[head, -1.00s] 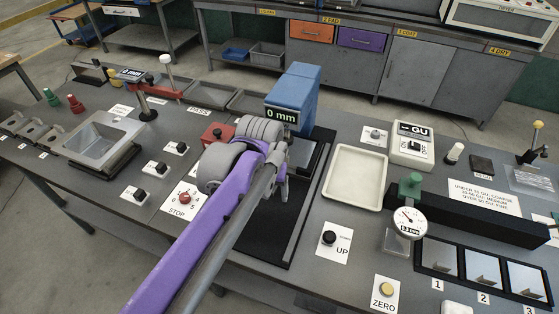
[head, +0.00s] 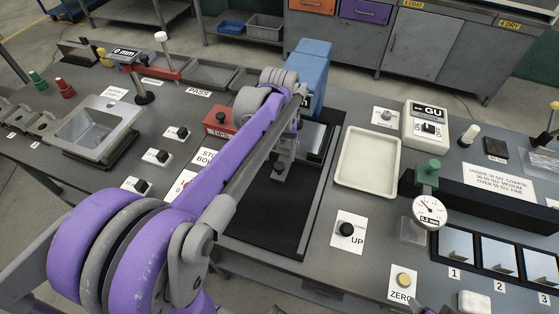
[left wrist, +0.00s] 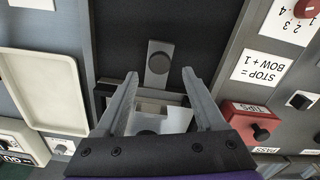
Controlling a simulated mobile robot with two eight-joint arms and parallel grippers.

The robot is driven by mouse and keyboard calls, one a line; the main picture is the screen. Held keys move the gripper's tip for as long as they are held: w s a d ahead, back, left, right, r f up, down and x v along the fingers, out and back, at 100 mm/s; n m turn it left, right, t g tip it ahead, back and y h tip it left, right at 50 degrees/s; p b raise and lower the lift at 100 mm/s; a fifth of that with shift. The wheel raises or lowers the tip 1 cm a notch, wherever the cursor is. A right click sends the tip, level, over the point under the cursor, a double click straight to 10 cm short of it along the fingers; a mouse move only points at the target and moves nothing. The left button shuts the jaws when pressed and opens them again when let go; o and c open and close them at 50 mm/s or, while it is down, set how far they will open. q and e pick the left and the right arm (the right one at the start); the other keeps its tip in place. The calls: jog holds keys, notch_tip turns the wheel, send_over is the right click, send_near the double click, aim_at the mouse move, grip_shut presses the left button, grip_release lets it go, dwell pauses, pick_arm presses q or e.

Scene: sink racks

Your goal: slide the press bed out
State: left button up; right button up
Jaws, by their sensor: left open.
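The blue press (head: 308,72) stands at the back of a black slide track (head: 262,215). The press bed, a grey plate (head: 317,138), sits under the press at the track's far end and is partly hidden by my arm. Its pull tab (head: 278,172) with a dark round knob points toward the track's near end; the tab also shows in the left wrist view (left wrist: 159,68). My left gripper (left wrist: 160,75) is open, its fingers apart on either side of the tab. I cannot tell how high they are above it. My right gripper is not in view.
A cream tray (head: 368,158) lies right of the track, with the UP button (head: 347,229) nearer. A red box (head: 219,121) with a black knob and white labels are on the left. The near track is clear beneath my arm.

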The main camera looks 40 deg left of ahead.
aim_at(279, 164)
pick_arm(q)
jog(key=shift+f, duration=1.95)
grip_shut()
